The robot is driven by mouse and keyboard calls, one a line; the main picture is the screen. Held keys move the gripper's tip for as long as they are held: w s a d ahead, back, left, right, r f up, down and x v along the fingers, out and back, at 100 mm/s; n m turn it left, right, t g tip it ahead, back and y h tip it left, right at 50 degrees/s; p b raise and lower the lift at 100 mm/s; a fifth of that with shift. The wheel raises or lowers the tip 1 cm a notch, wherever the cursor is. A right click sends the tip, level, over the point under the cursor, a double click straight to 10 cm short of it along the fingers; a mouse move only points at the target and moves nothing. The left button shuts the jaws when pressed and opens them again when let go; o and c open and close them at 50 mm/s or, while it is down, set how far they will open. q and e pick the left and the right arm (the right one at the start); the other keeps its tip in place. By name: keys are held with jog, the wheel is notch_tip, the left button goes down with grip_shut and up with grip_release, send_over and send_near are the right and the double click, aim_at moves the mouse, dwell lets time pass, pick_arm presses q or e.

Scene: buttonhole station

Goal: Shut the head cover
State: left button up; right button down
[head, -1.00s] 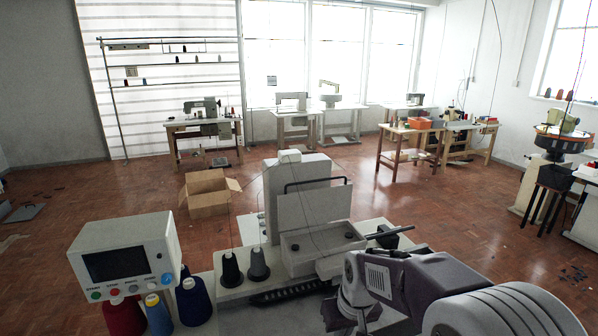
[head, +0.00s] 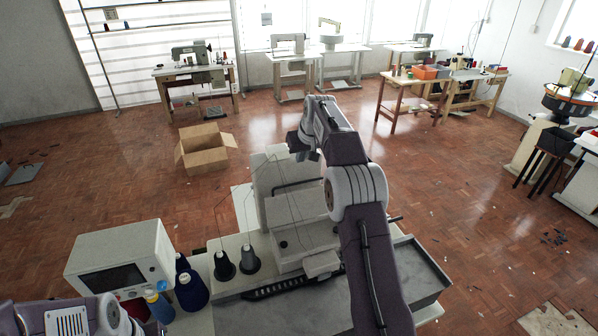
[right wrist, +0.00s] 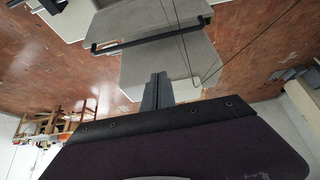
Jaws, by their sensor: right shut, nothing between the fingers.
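The sewing machine's head cover (head: 300,206) is a light grey panel with a black bar handle (head: 290,186) along its upper edge. It stands raised above the head box (head: 300,244). My right gripper (head: 303,153) is shut and empty, above and behind the handle by the machine's tall rear column (head: 262,180). In the right wrist view the shut fingers (right wrist: 156,90) point toward the column, with the handle (right wrist: 150,34) and cover (right wrist: 150,14) farther up the picture; they look apart. My left arm shows at the lower left, but its gripper is out of view.
Two dark thread cones (head: 236,262) stand left of the head. A control box with a screen (head: 120,262) and more thread cones (head: 190,290) are farther left. Thin threads hang across the cover. A grey tray (head: 425,270) lies right, and a cardboard box (head: 203,150) sits on the floor behind.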

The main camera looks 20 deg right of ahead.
jog(key=p+x, duration=0.1)
jog(key=x, duration=0.2)
jog(key=p+x, duration=0.1)
jog(key=x, duration=0.2)
jog(key=p+x, duration=0.2)
jog(key=x, duration=0.1)
jog(key=shift+w+d+r, duration=0.2)
jog(key=shift+w+d, duration=0.05)
jog(key=shift+w, duration=0.05)
jog(key=shift+s+a+f, duration=0.1)
jog(key=shift+f, duration=0.3)
jog(key=shift+s+a+f, duration=0.1)
jog(key=shift+s+f, duration=0.05)
jog(key=shift+s, duration=0.8)
jog(key=shift+s+f, duration=0.2)
jog(key=shift+s, duration=0.7)
jog(key=shift+f, duration=0.1)
